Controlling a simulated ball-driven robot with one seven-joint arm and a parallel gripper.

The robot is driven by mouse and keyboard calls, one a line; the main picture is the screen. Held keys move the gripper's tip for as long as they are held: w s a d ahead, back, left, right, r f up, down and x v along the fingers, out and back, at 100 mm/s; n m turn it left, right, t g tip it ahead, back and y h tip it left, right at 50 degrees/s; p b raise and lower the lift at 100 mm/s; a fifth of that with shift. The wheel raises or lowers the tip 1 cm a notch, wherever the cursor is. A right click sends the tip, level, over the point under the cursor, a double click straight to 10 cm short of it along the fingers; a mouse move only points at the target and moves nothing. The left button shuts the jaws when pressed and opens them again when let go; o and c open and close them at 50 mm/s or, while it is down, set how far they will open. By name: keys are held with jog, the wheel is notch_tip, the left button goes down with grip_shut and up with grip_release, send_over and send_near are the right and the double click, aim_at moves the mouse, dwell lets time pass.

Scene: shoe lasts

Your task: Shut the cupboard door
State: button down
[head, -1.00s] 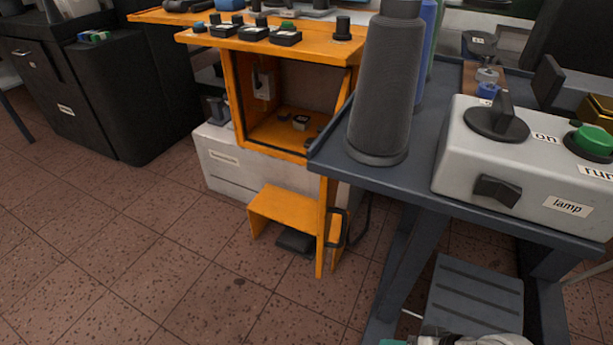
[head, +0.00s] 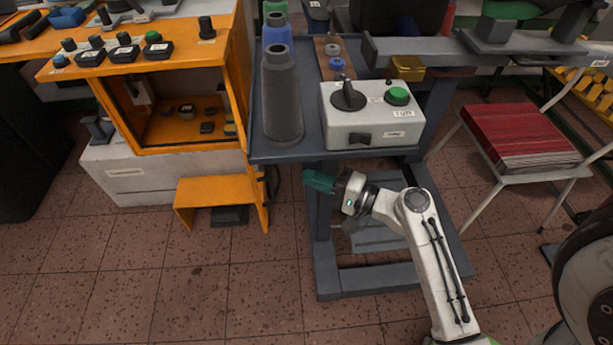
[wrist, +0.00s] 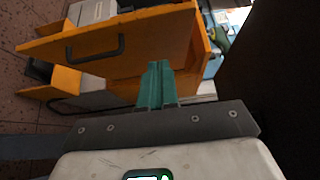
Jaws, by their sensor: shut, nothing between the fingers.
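The orange cupboard (head: 170,140) stands at the left in the head view, with its compartment open and small items inside. Its orange door (head: 255,185) stands open at the right side of the opening, seen nearly edge-on. In the wrist view the door (wrist: 150,38) is a broad orange panel with a dark handle (wrist: 95,47). My gripper (head: 312,181) is to the right of the door, in front of the grey bench, and appears apart from it. Its green fingers (wrist: 157,85) are shut and empty, pointing toward the door in the wrist view.
A grey bench (head: 290,152) carries dark and blue cones and a white control box (head: 370,120) beside and above my gripper. An orange step (head: 210,190) is below the cupboard. A chair with a red stack (head: 520,135) is at the right. The tiled floor in front is clear.

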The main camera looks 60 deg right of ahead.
jog(key=w+a, duration=0.4)
jog(key=w, duration=0.5)
jog(key=shift+w, duration=0.4)
